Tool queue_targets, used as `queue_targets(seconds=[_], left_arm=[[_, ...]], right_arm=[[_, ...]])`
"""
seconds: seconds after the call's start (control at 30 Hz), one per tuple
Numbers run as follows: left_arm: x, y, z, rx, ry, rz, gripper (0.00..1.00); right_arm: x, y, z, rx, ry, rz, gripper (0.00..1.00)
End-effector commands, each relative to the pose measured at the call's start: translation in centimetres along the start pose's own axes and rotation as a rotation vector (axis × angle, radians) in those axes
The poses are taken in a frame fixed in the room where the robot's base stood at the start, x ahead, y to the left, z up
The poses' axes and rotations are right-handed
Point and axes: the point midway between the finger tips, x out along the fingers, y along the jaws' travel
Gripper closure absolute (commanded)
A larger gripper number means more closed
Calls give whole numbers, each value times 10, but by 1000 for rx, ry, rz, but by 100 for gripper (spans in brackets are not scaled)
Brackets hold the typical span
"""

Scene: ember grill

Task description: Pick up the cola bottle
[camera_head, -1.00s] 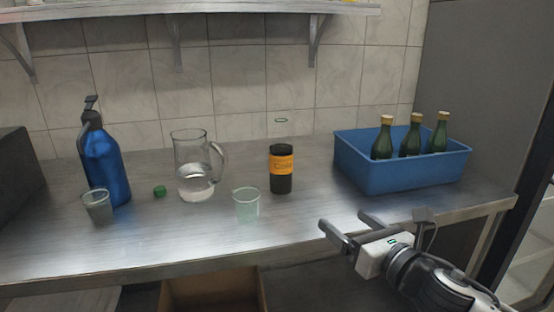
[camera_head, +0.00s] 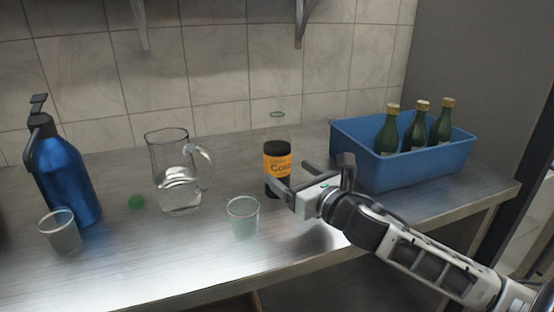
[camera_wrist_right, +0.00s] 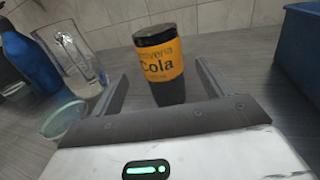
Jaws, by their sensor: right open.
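The cola bottle (camera_head: 277,167) stands upright on the steel counter, dark with an orange label and a clear upper part. My right gripper (camera_head: 306,174) is just in front of it, its lower part partly hidden by a finger in the head view. In the right wrist view the bottle (camera_wrist_right: 160,62) stands ahead, between the lines of the two open fingers (camera_wrist_right: 160,82). The jaws are open and empty; I cannot tell whether a finger touches the bottle. My left gripper is not in view.
A clear cup (camera_head: 243,218) stands close left of my right gripper. A glass jug (camera_head: 176,185), green cap (camera_head: 136,202), blue bottle (camera_head: 66,178) and another cup (camera_head: 60,232) are further left. A blue crate (camera_head: 400,172) with green bottles stands right.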

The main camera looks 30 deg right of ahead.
Motion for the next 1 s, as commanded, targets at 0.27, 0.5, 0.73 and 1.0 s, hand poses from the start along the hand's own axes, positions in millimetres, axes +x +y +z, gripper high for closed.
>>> queue_targets(seconds=[0.27, 0.5, 0.73, 1.0], left_arm=[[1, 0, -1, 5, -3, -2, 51], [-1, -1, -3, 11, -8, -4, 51], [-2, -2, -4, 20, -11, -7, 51], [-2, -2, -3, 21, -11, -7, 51]], right_arm=[[27, 0, 0, 1, 0, 0, 20], [52, -2, 3, 5, -2, -2, 20], [78, -2, 1, 3, -1, 0, 20], [79, -2, 0, 1, 1, 0, 23]])
